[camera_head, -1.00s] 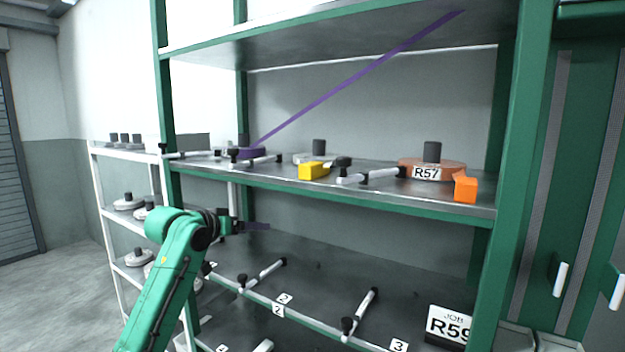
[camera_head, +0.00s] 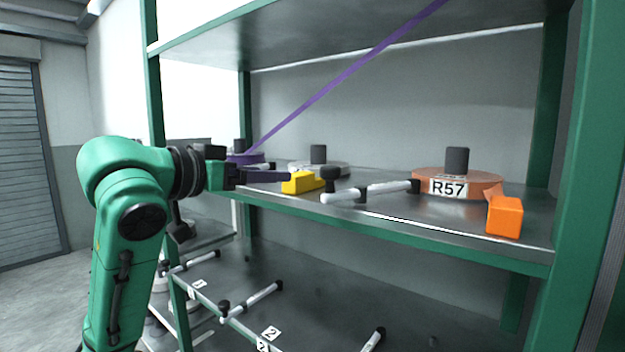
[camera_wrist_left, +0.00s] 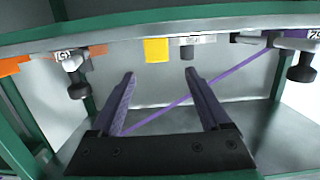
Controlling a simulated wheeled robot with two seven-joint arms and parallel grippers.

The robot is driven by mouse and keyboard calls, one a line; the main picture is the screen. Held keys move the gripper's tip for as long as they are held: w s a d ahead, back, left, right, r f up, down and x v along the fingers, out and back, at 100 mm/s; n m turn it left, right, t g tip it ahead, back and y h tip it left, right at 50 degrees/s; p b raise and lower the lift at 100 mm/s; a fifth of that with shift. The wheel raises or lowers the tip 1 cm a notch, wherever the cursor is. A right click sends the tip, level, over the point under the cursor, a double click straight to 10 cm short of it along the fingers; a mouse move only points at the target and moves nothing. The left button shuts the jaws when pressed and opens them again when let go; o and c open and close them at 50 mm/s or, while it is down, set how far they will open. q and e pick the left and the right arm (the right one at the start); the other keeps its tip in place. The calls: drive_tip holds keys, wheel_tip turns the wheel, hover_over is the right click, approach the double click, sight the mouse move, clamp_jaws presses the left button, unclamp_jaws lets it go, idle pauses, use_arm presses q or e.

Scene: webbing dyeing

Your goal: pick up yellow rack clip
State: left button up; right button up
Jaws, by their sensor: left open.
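The yellow rack clip (camera_head: 303,183) sits at the front of the middle shelf, left of a white rod with black ends. It also shows as a yellow block in the left wrist view (camera_wrist_left: 157,50), which looks upside down. My left gripper (camera_head: 284,176) reaches in from the left at shelf height, its fingertips close beside the clip. In the left wrist view, the two fingers (camera_wrist_left: 159,74) are spread apart with nothing between them, and the clip lies just beyond the tips. I cannot tell whether a finger touches it. My right gripper is not in view.
An orange clip (camera_head: 504,216) and a roll labelled R57 (camera_head: 458,183) stand at right on the shelf. The white rod (camera_head: 365,191) lies just right of the yellow clip. A purple strap (camera_head: 340,80) runs up from a purple roll. Green posts frame the shelf.

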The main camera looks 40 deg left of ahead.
sight(305, 172)
use_arm(q)
drive_tip(key=w+p, duration=0.2)
drive_tip(key=w, duration=0.3)
drive_tip(key=shift+w+f, duration=0.1)
drive_tip(key=w+p, duration=0.1)
drive_tip(key=w, duration=0.1)
drive_tip(key=w+p, duration=0.1)
drive_tip(key=w+f+p, duration=0.1)
drive_tip(key=w, duration=0.1)
drive_tip(key=shift+w, duration=0.35)
drive_tip(key=shift+w+f, duration=0.15)
drive_tip(key=shift+w, duration=0.1)
drive_tip(key=shift+f, duration=0.1)
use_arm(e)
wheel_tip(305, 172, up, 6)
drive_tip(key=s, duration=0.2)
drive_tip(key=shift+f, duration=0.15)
use_arm(q)
clamp_jaws()
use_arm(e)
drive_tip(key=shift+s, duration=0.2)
